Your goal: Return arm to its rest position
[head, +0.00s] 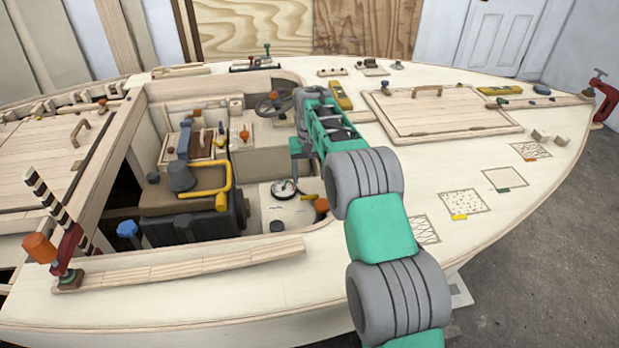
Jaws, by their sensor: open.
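My green and grey arm (378,222) reaches up from the lower right across the plywood deck to the edge of the open cockpit. Its far end bends down over the right side of the cockpit. My gripper (297,172) hangs there, small and partly hidden by my own arm links. It is open, and I see nothing held in it. Below it, a round white gauge (284,188) sits on a pale surface in the cockpit. I cannot tell how far the fingertips are above that surface.
The cockpit holds a dark engine block (190,222) with a yellow pipe (222,182) and a steering wheel (273,103). A hatch (440,108) with a handle lies right of my arm. A red clamp (604,98) grips the bow.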

